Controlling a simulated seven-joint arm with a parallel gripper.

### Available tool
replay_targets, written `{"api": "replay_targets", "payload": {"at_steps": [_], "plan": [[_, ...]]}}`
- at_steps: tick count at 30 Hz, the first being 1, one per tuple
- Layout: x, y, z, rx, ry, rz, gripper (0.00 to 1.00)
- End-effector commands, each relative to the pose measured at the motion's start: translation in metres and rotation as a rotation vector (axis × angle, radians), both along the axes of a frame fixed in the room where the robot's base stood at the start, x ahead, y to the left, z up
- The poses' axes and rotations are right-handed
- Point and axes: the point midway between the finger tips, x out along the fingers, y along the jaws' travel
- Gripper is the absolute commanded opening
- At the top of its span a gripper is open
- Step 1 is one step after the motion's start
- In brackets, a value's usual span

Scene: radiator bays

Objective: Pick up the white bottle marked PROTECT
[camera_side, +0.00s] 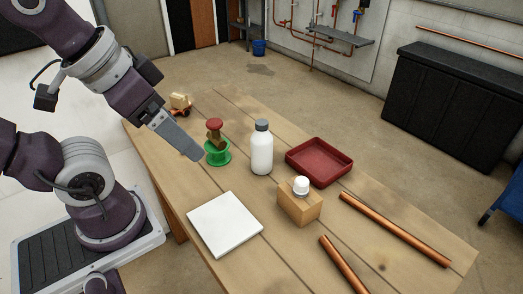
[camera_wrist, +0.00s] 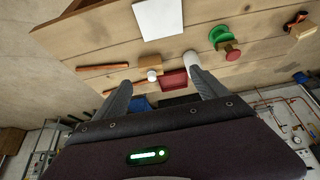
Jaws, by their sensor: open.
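A white bottle (camera_side: 262,153) with a grey cap stands upright on the wooden table in the side view; no marking on it is readable. In the wrist view, the white bottle (camera_wrist: 191,59) is partly hidden behind the right finger. My gripper (camera_side: 198,156) is left of the bottle in the side view, raised and apart from it. In the wrist view, my gripper (camera_wrist: 160,80) has its two fingers spread wide with nothing held between them.
A green spool (camera_side: 218,156) with a red-topped piece stands left of the bottle. A red tray (camera_side: 320,176) lies right of it. A wooden block (camera_side: 301,208) with a white-capped item, a white tile (camera_side: 224,224) and copper pipes (camera_side: 394,229) are nearer the front.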

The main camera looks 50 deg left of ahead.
Motion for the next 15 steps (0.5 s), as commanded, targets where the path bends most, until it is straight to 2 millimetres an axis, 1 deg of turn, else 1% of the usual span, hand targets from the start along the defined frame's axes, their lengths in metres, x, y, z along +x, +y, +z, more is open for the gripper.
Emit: {"api": "replay_targets", "payload": {"at_steps": [5, 7, 8, 11, 12, 13, 15], "plan": [[0.0, 0.0, 0.0, 0.0, 0.0, 0.0, 0.82], [0.001, 0.0, 0.005, 0.0, -0.003, 0.0, 0.82], [0.001, 0.0, 0.011, 0.0, -0.004, 0.0, 0.82], [0.002, 0.0, 0.047, 0.0, -0.009, 0.0, 0.82], [0.005, 0.009, 0.048, 0.075, 0.027, -0.06, 0.82], [0.01, 0.022, 0.039, 0.186, 0.071, -0.152, 0.82], [0.025, 0.049, 0.029, 0.421, 0.153, -0.356, 0.82]]}}
